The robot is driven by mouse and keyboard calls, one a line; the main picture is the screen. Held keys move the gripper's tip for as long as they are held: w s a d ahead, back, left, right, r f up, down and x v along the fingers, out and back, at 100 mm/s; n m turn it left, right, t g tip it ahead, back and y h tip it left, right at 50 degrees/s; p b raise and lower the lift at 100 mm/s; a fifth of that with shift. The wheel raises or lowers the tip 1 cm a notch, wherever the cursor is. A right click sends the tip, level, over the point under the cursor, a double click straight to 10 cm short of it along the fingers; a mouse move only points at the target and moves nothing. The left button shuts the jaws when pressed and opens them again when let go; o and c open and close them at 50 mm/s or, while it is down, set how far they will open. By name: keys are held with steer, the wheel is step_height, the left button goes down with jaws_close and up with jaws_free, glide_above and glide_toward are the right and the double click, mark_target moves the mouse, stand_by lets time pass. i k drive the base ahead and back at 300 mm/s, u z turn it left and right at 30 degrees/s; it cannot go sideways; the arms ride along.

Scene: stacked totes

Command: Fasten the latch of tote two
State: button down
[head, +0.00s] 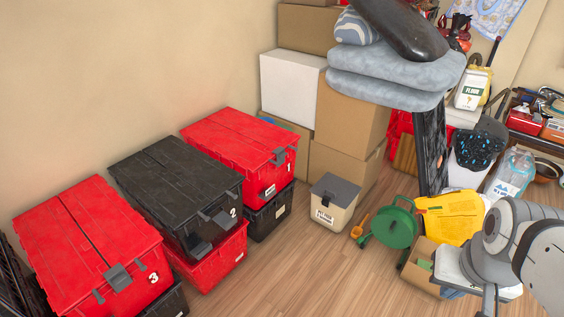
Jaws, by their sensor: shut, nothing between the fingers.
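Tote two (176,178) is a black tote with a closed black lid and a white "2" on its front. It sits on a red tote (216,262), between tote three and tote one. Small grey fittings show at the lid's front edge. My arm shows at the right edge, far from tote two. I cannot make out my gripper there.
Red tote three (75,235) and red tote one (228,140) have grey latches up against their lid edges. A beige bin (333,200) and a green reel (394,228) stand on the floor. Wood floor (285,270) in front of the totes is clear.

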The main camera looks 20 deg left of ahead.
mark_target(224, 221)
steer(key=u, duration=0.55)
steer(key=i, duration=0.9)
steer(key=u, duration=0.7)
steer(key=k, duration=0.95)
steer(key=u, duration=0.15)
steer(key=i, duration=0.95)
steer(key=z, duration=0.05)
